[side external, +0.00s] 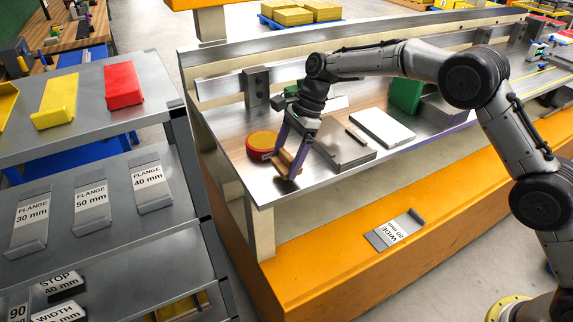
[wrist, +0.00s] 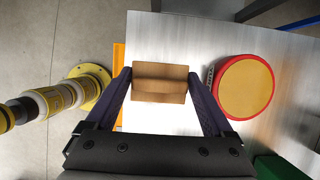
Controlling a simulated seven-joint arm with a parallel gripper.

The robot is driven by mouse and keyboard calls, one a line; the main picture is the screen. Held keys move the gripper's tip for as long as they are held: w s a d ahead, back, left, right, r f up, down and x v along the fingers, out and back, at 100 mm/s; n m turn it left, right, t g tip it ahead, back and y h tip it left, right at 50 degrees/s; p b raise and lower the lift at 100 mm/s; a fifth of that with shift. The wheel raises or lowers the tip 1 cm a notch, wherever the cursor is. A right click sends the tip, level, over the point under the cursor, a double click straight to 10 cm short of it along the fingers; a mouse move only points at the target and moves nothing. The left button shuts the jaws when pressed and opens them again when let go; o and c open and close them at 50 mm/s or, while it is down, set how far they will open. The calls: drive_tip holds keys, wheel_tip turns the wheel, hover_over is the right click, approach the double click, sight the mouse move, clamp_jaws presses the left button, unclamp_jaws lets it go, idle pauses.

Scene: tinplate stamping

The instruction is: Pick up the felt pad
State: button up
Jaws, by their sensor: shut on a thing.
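My gripper (side external: 281,166) is shut on a small tan-brown block, which I take to be the felt pad (side external: 287,161). In the wrist view the pad (wrist: 160,83) sits between the two dark fingertips, one at each end. It is near the front left corner of the metal bench top, with a dark patch just under it in the side view. I cannot tell whether it touches the bench.
A round red tin with a tan top (side external: 263,141) stands close beside my gripper. Grey metal blocks (side external: 343,145), a pale plate (side external: 382,128) and a green block (side external: 405,94) lie farther right. The bench's front edge is close.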

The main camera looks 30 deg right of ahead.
drive_tip(key=s+d+r, duration=0.4)
drive_tip(key=s+r, duration=0.6)
drive_tip(key=s, duration=0.3)
drive_tip(key=shift+d+r, duration=0.35)
drive_tip(key=shift+d, duration=0.05)
drive_tip(key=shift+s, duration=0.1)
